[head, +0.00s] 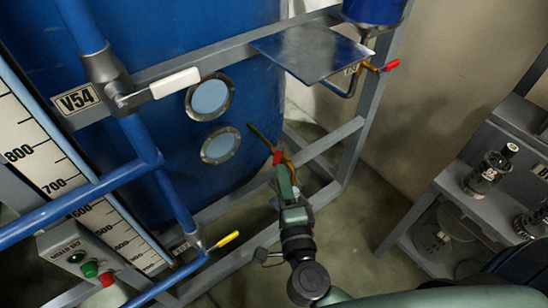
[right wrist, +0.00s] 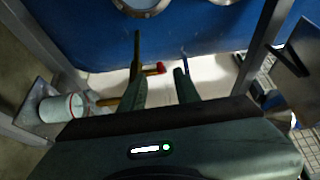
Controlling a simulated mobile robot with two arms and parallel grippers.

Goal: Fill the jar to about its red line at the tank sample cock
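My right gripper (head: 279,163) reaches toward the frame low in front of the blue tank (head: 165,90). In the right wrist view its two fingers (right wrist: 161,78) stand apart, with a clear gap. A red cock handle (right wrist: 155,69) on brass pipework (right wrist: 108,101) shows at the left finger; I cannot tell if they touch. The red handle also shows by the fingers in the head view (head: 277,157). My left gripper is not in view.
A flat metal plate (head: 312,50) and another red-handled valve (head: 390,65) are at upper right. Blue pipes with white (head: 175,83) and yellow (head: 228,239) handles lie left. Open floor lies between frame and shelf.

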